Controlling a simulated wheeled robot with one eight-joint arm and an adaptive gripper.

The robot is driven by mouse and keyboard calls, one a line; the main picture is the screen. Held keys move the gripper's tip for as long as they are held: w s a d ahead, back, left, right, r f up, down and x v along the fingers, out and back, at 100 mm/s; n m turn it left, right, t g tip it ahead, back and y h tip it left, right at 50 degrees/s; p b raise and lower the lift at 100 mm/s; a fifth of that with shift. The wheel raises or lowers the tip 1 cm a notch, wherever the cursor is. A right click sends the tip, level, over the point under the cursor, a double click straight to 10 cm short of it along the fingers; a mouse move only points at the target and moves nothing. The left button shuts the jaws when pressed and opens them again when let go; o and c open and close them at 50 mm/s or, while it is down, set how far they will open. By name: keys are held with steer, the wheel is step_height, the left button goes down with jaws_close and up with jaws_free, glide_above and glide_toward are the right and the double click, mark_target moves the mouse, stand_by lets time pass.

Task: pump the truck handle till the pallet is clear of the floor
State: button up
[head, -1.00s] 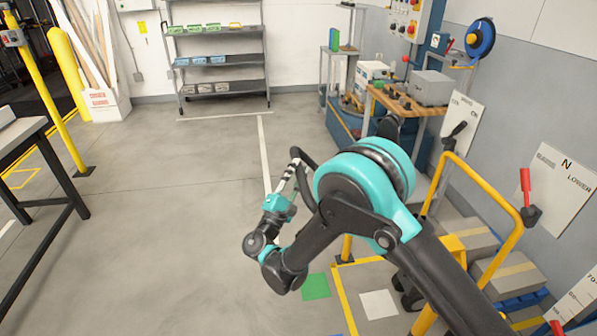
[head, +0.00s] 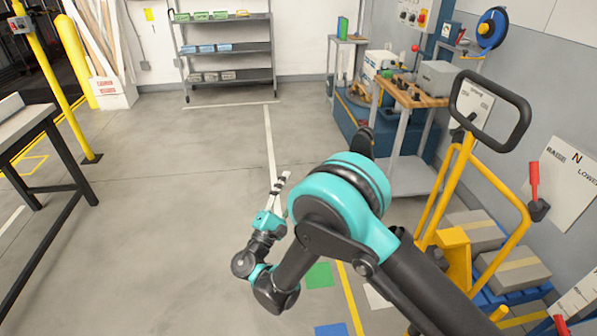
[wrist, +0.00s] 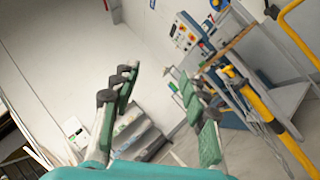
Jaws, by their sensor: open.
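The pallet truck's handle, a black loop (head: 490,108) on a yellow shaft, stands raised at the right in the head view. Beside it is a fixed yellow hoop frame (head: 505,187). The blue pallet (head: 515,297), loaded with boxes, lies low at the right; whether it touches the floor is too unclear to tell. My gripper (head: 280,186) is well left of the handle, apart from it. In the wrist view its two fingers (wrist: 160,103) are spread with nothing between them. Yellow bars show at the right of that view.
A red lever (head: 534,180) rises near the wall sign marked N and LOWER (head: 567,178). A workbench (head: 412,95) stands behind the truck. A dark-legged table (head: 40,130) is at the left. The middle floor is clear.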

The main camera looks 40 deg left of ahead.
steer(key=shift+v, duration=1.5)
